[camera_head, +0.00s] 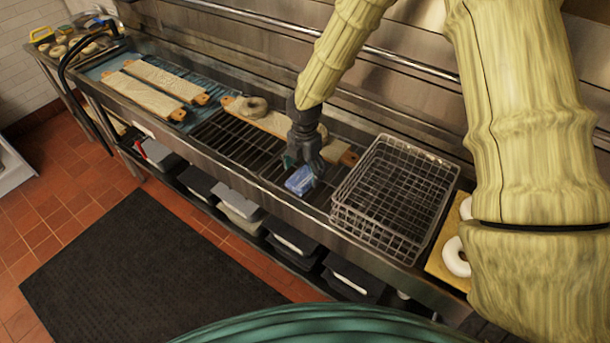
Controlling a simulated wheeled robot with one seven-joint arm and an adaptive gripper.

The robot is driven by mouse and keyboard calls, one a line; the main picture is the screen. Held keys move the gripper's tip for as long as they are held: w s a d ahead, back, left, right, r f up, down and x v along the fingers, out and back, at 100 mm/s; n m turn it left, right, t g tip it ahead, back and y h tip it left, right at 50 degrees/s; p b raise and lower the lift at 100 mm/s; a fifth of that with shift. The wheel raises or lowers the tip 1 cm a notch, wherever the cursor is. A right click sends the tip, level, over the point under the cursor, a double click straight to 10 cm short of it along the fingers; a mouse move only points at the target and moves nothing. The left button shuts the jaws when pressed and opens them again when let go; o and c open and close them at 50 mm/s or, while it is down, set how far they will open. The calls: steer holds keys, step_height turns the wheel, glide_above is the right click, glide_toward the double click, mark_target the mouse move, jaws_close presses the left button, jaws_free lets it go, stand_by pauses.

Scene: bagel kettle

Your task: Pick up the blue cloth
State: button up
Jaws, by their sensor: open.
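The blue cloth (300,180) is a small, light blue, folded-looking piece lying on the dark metal grate beside the wire basket. My gripper (303,164) points down right over it, with the fingertips close to the cloth's upper edge. The gripper is open. Whether the fingers touch the cloth cannot be told from this view. My gripper hides part of the board behind it.
The wire basket (394,197) stands close on the right. A wooden board with a bagel (253,107) lies behind my gripper. Two long covered boards (152,94) lie to the left. The grate (238,146) left of the cloth is clear. A black mat (140,270) covers the floor.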

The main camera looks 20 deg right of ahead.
steer(key=shift+f+p, duration=0.45)
steer(key=shift+f, duration=0.95)
steer(key=c, duration=1.1)
